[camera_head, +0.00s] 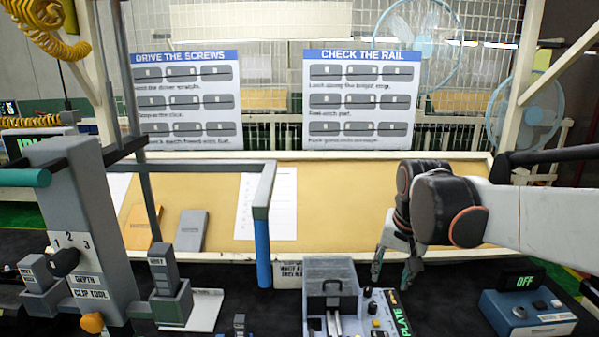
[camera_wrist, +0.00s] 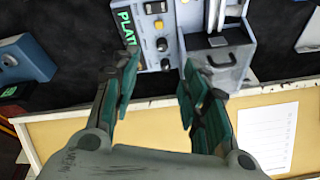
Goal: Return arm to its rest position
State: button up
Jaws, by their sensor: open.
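My gripper (camera_head: 396,272) hangs at the end of my arm, which reaches in from the right in the head view. It points down over the dark bench, just right of the grey boxed machine (camera_head: 330,272) and close to the control panel marked PLATE (camera_head: 392,308). In the wrist view my gripper (camera_wrist: 155,88) shows two green-padded fingers spread apart with nothing between them. The control panel (camera_wrist: 158,40) and the grey machine (camera_wrist: 228,60) lie beyond the fingertips there.
A clip tool (camera_head: 85,225) with a blue-handled lever (camera_head: 262,240) stands at left. A blue box reading OFF (camera_head: 525,310) sits at right. Behind is a tan board (camera_head: 330,190) with papers, and two signs (camera_head: 360,100). The dark bench between panel and blue box is clear.

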jog(key=s+f+n+t, duration=0.2)
jog(key=s, duration=0.7)
jog(key=s+f+n+t+b, duration=0.1)
jog(key=s+n+t, duration=0.1)
jog(key=s, duration=0.8)
jog(key=shift+f, duration=0.35)
dwell(0.9)
jog(key=w+r+m+g+p, duration=0.2)
jog(key=w+r+m+p, duration=0.3)
jog(key=w, duration=0.3)
jog(key=m+g+p, duration=0.5)
jog(key=m+p, duration=0.3)
jog(key=m, duration=0.9)
send_over(368, 288)
notch_tip(368, 288, down, 6)
notch_tip(368, 288, down, 13)
jog(key=shift+w+f+b, duration=0.1)
jog(key=shift+f+b, duration=0.1)
jog(key=shift+b, duration=0.8)
